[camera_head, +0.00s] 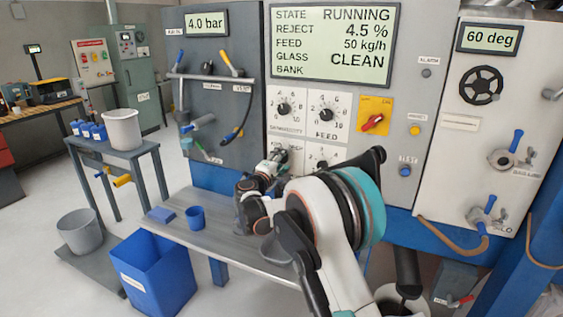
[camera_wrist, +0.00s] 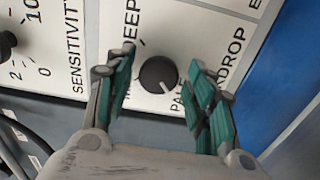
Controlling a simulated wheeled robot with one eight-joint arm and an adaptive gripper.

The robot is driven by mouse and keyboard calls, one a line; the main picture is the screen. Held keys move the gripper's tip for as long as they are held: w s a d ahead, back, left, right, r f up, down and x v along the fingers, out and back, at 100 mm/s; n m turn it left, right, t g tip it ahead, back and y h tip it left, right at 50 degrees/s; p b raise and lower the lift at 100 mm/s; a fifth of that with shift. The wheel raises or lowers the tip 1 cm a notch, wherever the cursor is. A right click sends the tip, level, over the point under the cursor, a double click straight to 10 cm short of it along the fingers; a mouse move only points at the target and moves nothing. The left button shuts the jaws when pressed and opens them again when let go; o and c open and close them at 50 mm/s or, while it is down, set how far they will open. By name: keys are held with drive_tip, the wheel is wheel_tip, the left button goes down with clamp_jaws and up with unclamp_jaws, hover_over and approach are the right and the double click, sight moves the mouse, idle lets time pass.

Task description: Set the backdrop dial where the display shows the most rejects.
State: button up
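The backdrop dial (camera_wrist: 157,73) is a round black knob on a white plate in the wrist view. Its white mark points down in that picture, toward the "PALE" label; "DEEP" is above left and another label is mostly hidden by a finger. My gripper (camera_wrist: 163,92) is open, its teal fingers on either side of the knob with gaps visible. In the head view my gripper (camera_head: 276,158) is at the lower left plate and hides this dial. The display (camera_head: 335,45) reads STATE RUNNING, REJECT 4.5 %, FEED 50 kg/h, GLASS CLEAN; BANK shows no value.
The sensitivity dial (camera_head: 285,109) and feed dial (camera_head: 326,115) sit just above. Right of them are a red switch on a yellow plate (camera_head: 374,120) and a blue button (camera_head: 405,171).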

idle(0.3)
drive_tip(key=v, duration=1.2)
drive_tip(key=shift+d, duration=0.1)
